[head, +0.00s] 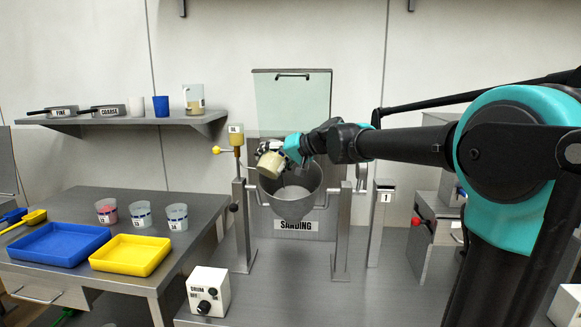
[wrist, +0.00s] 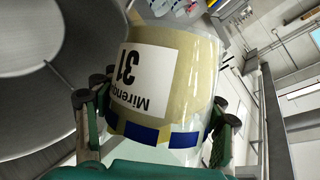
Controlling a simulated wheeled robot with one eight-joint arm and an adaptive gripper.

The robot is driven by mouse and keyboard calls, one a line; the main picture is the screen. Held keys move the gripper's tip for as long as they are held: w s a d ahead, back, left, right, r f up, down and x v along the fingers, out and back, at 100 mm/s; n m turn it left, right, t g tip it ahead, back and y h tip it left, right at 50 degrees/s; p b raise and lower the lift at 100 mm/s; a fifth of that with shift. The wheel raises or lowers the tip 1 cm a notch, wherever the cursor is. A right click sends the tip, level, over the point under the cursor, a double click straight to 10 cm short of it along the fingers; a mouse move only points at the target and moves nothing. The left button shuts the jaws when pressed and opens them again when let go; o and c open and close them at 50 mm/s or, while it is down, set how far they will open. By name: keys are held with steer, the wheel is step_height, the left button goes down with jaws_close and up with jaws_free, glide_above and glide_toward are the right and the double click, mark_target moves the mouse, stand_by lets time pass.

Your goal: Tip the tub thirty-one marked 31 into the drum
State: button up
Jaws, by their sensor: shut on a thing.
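Tub thirty-one (head: 270,164) is a clear cup with tan contents, a blue band and a white label. The label reads 31 upside down in the wrist view, where the tub (wrist: 190,80) fills the middle. My gripper (head: 284,153) is shut around its side, with fingers on both sides in the wrist view (wrist: 160,108). The tub is tilted above the left part of the drum's mouth. The drum (head: 294,207) is a grey metal bowl hung between two posts; its wall (wrist: 35,110) shows at the left of the wrist view. I cannot tell whether anything is pouring.
The left table holds several tubs (head: 145,217), a blue tray (head: 60,245) and a yellow tray (head: 130,255). A switch box (head: 208,291) stands in front.

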steer(key=shift+r+m+g+y+p, duration=0.9)
steer(key=shift+r+m+p, duration=0.45)
steer(key=shift+m, duration=0.25)
stand_by(2.1)
steer(key=shift+w+d+r+m+y+p, duration=0.3)
steer(key=shift+w+d+r+m+p, duration=0.15)
steer(key=shift+w+m, duration=0.2)
stand_by(0.7)
steer(key=shift+w+d+r+m+g+y+p, duration=0.15)
steer(key=shift+w+r+m+g+y+p, duration=0.2)
steer(key=shift+m, duration=0.3)
steer(key=shift+w+d+r+m+g+y+p, duration=0.15)
steer(key=shift+r+m+g+y+p, duration=0.25)
steer(key=shift+m+p, duration=0.2)
stand_by(1.6)
